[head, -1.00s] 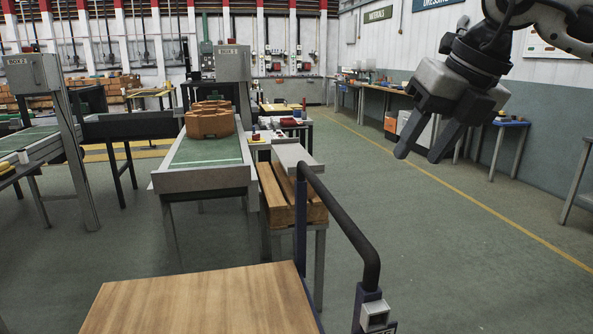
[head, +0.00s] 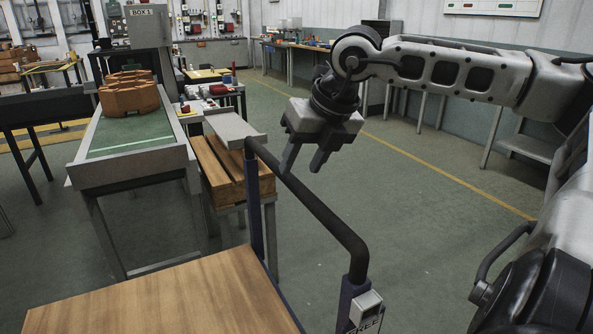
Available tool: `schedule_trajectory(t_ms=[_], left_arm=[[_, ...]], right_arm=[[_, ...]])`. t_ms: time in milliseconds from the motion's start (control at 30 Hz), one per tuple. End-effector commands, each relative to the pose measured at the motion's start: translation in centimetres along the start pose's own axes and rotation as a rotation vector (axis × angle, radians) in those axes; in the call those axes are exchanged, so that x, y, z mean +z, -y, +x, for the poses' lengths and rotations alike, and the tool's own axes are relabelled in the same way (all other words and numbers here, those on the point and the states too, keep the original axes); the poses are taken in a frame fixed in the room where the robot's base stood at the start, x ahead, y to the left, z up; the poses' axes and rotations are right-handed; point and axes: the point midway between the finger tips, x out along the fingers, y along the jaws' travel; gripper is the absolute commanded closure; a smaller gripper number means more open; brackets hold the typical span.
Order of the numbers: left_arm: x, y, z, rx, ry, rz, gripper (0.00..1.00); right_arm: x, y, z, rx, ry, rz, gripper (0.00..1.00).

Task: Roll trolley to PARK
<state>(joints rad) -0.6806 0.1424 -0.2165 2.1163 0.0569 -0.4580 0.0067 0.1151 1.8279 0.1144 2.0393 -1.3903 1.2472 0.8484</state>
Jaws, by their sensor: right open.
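The trolley has a wooden deck (head: 170,295) at the bottom of the head view and a black handle bar (head: 318,212) on its right side, between two dark blue posts. A small grey box (head: 366,303) on the near post has a label reading "FREE". My right gripper (head: 303,167) is open and empty, fingers pointing down, just above and beyond the far half of the handle bar in the picture. One fingertip comes close to the bar; I cannot tell if it touches. My left gripper is out of view. No PARK marking shows.
A green-topped conveyor (head: 133,140) with a brown brick-coloured piece (head: 129,94) stands ahead left. Stacked timber beams (head: 222,168) lie beside it, just past the trolley. Open floor (head: 440,240) lies to the right, with a yellow line (head: 450,178) and benches along the wall.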

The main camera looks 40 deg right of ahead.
Motion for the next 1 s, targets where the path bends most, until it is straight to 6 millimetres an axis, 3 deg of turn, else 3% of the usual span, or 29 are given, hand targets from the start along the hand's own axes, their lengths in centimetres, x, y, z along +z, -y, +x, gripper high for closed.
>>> schedule_trajectory(t_ms=[233, 633, 667, 800, 1000], left_arm=[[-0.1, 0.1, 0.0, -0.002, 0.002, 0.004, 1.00], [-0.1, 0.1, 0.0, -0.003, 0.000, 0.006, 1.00], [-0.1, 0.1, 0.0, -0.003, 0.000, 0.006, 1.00], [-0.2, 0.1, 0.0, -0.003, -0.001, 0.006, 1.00], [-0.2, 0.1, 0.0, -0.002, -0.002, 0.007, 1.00]], right_arm=[[-0.1, 0.0, 3.0, -0.001, -0.003, 0.000, 0.57], [0.0, 0.0, 3.5, 0.001, 0.001, 0.000, 0.57], [0.0, 0.0, 3.5, 0.001, 0.001, 0.000, 0.62], [0.0, 0.0, 3.5, 0.001, 0.001, 0.000, 1.00], [0.0, 0.1, 3.5, 0.001, 0.001, 0.001, 1.00]])
